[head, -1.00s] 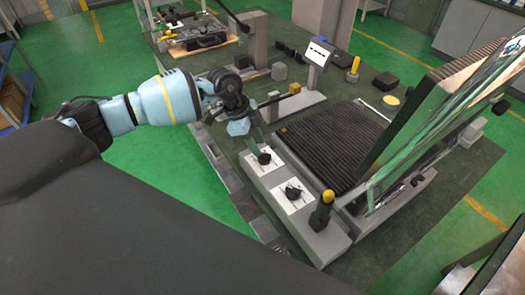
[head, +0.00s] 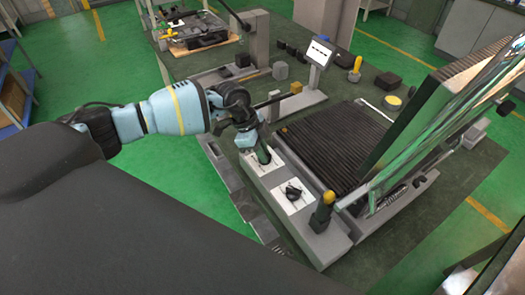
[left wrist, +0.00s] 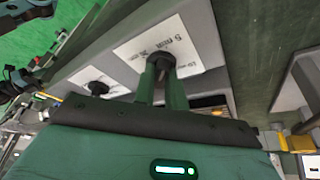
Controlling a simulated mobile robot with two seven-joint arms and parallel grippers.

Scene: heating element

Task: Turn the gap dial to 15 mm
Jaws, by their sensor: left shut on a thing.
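The gap dial (left wrist: 163,61) is a dark knob on a white label plate (left wrist: 190,35) in the left wrist view. Print that looks like "5 mm" is on the plate; the other marks are too small to read. My left gripper (head: 263,155) comes down on this dial from above in the head view and hides most of it. In the left wrist view its two green fingers (left wrist: 161,72) are shut on the knob. I cannot tell the dial's exact setting. My right gripper is in neither view.
A second dark knob (head: 293,192) on its own white plate is nearer on the same grey panel. A yellow-topped post (head: 322,208) stands at the panel's near end. The ribbed bed (head: 333,145) and raised lid (head: 430,125) lie to the right. A small display (head: 319,52) stands behind.

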